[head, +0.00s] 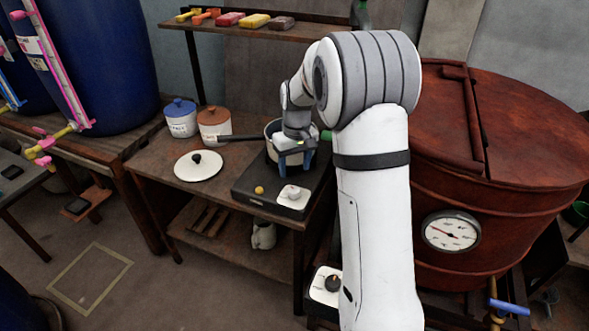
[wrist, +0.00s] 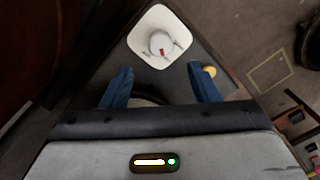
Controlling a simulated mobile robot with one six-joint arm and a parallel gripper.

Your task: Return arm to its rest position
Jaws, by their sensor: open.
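My arm reaches over the workbench in the head view, bent at the elbow. The hotplate's white dial plate (head: 293,197) also shows in the wrist view (wrist: 143,55), ahead of the fingers.
A white lid (head: 198,165) lies on the bench left of the hotplate. Blue-lidded and brown jars (head: 181,122) stand behind it. A shelf (head: 250,31) with coloured blocks is at the back. A large red-brown vat (head: 470,180) with a gauge stands close on the right of my arm.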

